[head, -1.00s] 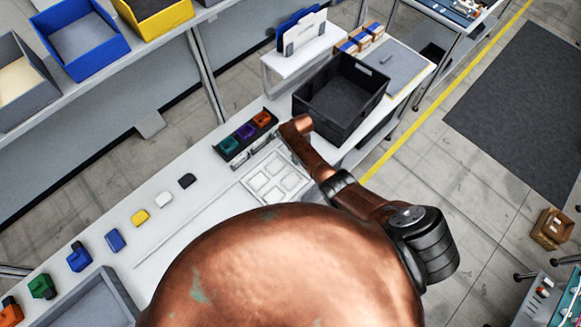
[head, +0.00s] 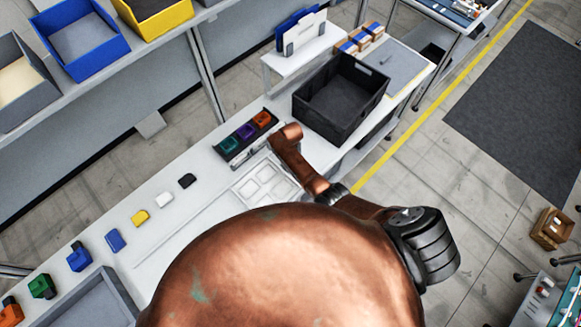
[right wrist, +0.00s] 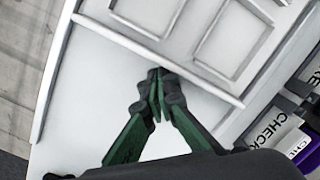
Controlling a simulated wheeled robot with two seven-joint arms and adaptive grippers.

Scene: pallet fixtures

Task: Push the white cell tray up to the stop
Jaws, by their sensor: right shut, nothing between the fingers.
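The white cell tray (head: 243,190), with several shallow square pockets, lies flat on the white bench in the head view, partly hidden by my copper-coloured body. It also fills the top of the right wrist view (right wrist: 172,47). My right gripper (right wrist: 157,78) is shut and empty, with its dark fingertips at the tray's near edge. They look in contact or very close; I cannot tell which. In the head view my right arm reaches in beside the tray's upper right end, and its fingertips are hidden. I cannot make out the stop. My left gripper is not in view.
A dark holder with green, purple and orange blocks (head: 246,131) stands just behind the tray. "CHECK" labels (right wrist: 266,142) show close by on the right in the wrist view. A black crate (head: 340,98) stands beyond the arm. Several loose coloured pieces (head: 115,240) line the bench's left part.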

